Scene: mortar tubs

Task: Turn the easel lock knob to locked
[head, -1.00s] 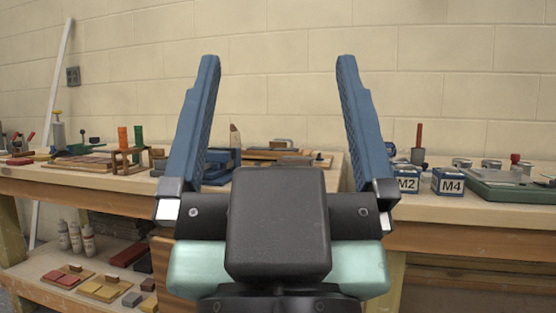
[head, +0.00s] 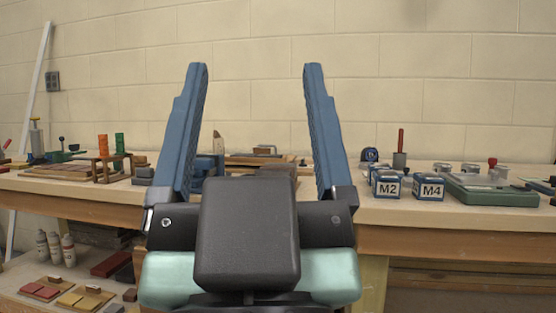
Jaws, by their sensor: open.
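My gripper (head: 255,68) is raised in the middle of the head view. Its two blue fingers stand wide apart with nothing between them but the wall and part of the bench behind. I cannot make out an easel or its lock knob for certain. The gripper and its dark housing hide part of the bench behind them.
A wooden bench (head: 430,209) runs along the block wall. On its right are boxes marked M2 (head: 387,189) and M4 (head: 428,190) and a green tray (head: 492,192). A rack with orange and green tubes (head: 108,168) stands left. Bottles (head: 55,248) are on the lower shelf.

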